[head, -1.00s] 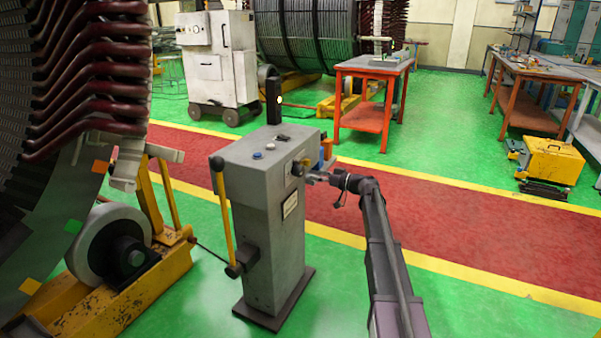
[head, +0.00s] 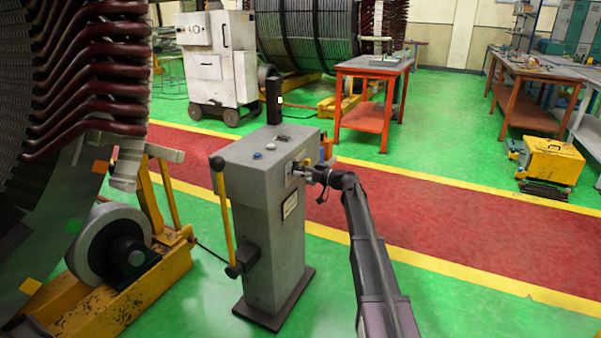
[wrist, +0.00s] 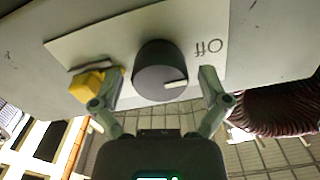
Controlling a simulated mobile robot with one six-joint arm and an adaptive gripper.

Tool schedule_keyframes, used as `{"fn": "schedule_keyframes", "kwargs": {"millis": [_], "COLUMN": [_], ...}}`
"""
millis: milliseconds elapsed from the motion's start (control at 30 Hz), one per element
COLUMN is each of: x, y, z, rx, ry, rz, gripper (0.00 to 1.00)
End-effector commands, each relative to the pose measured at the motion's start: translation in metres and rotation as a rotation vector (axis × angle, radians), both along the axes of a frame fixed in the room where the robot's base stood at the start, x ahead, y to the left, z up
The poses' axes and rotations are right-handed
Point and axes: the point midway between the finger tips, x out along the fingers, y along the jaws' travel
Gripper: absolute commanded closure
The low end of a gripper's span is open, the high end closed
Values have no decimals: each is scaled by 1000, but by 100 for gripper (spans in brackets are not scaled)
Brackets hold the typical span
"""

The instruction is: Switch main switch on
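The main switch is a dark round knob (wrist: 160,72) with a white pointer mark, on a pale plate (wrist: 110,45) on the side of the grey control pedestal (head: 268,190). In the wrist view the plate reads "Off", upside down, right of the knob, and the pointer is turned toward that side. My gripper (wrist: 160,88) is open, with one finger on each side of the knob and gaps showing between fingers and knob. In the head view my gripper (head: 303,172) is at the pedestal's right face and hides most of the knob.
A yellow block-like part (wrist: 88,85) sits left of the knob, close to the left finger. A lever with a yellow shaft (head: 226,215) stands at the pedestal's left. The red walkway (head: 440,210) right of the pedestal is clear.

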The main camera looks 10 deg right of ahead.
Motion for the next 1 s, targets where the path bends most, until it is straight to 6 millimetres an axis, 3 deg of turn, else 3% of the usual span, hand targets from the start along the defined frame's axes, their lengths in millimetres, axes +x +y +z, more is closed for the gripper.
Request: {"fn": "schedule_keyframes", "kwargs": {"millis": [33, 200, 667, 1000], "x": [0, 0, 1, 1], "y": [0, 0, 0, 1], "z": [0, 0, 0, 0], "rx": [0, 0, 30, 149], "ry": [0, 0, 40, 203], "rz": [0, 0, 1, 2], "gripper": [33, 82, 82, 82]}}
